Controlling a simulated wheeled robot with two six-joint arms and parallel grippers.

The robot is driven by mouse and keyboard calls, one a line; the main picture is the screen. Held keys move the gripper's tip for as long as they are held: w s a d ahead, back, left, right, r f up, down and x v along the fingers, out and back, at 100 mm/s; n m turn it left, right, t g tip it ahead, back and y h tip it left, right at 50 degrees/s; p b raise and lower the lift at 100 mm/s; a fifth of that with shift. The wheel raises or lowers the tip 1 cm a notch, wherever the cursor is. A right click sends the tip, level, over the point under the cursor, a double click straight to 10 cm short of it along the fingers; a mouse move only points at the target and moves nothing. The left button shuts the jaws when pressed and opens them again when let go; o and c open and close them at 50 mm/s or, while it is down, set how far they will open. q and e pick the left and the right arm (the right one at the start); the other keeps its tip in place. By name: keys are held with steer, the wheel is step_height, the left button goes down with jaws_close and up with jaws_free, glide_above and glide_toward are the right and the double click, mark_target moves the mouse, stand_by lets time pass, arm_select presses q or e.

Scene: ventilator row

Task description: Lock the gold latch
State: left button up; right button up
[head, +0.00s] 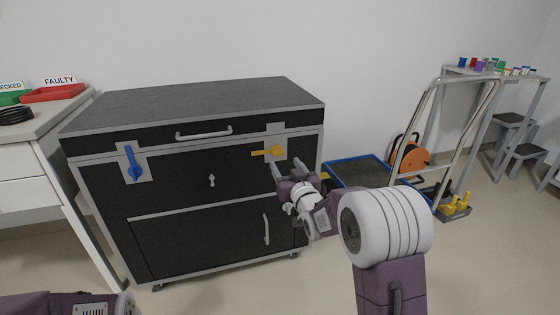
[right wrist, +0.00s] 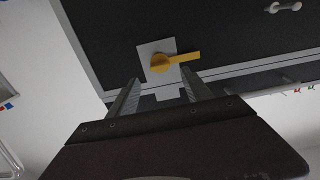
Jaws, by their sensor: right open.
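The gold latch (head: 268,153) is on the upper right front of a black case with grey edges (head: 205,97). Its handle lies about level, pointing left from a round pivot on a light grey plate in the head view. The latch also shows in the right wrist view (right wrist: 172,62), ahead of the fingers. My right gripper (head: 289,172) is open and empty, just below and right of the latch, apart from it. Its two fingers show in the right wrist view (right wrist: 158,95). My left gripper is not in view; part of my left arm shows at the bottom left.
A blue latch (head: 133,164) stands nearly upright on the case's left front. A drawer handle (head: 204,132), a knob (head: 211,180) and a door handle (head: 266,229) stick out from the front. A blue-edged trolley (head: 364,172) stands to the right, a white bench (head: 50,138) to the left.

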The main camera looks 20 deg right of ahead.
steer(key=w+b, duration=0.2)
steer(key=w, duration=0.5)
steer(key=shift+b, duration=0.3)
steer(key=shift+a, duration=0.1)
jaws_close()
steer(key=shift+f, duration=0.1)
stand_by(0.7)
